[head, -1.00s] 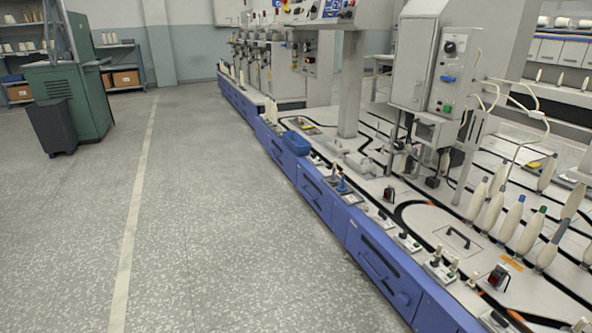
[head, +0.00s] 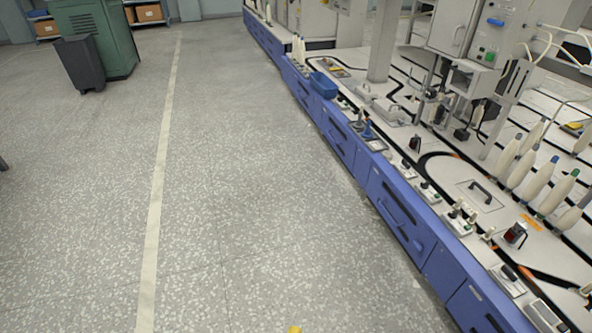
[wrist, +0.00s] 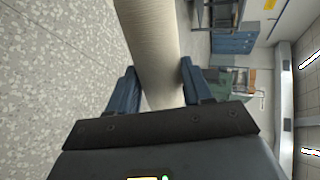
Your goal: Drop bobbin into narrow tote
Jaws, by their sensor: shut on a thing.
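In the wrist view my gripper (wrist: 160,88) is shut on a cream bobbin (wrist: 150,45). The bobbin is a long ribbed cylinder between the two blue fingers, and its upper end runs out of the picture. My gripper and the held bobbin do not show in the head view. A small blue open bin (head: 323,85) sits on the left edge of the machine deck in the head view. I cannot tell whether it is the narrow tote, and no other clear tote shows.
A long machine with a blue front (head: 400,212) fills the right side. Several cream bobbins (head: 538,186) stand on its deck. A dark grey waste bin (head: 79,62) stands by a green cabinet (head: 112,38). The speckled floor with a pale line (head: 158,190) is clear.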

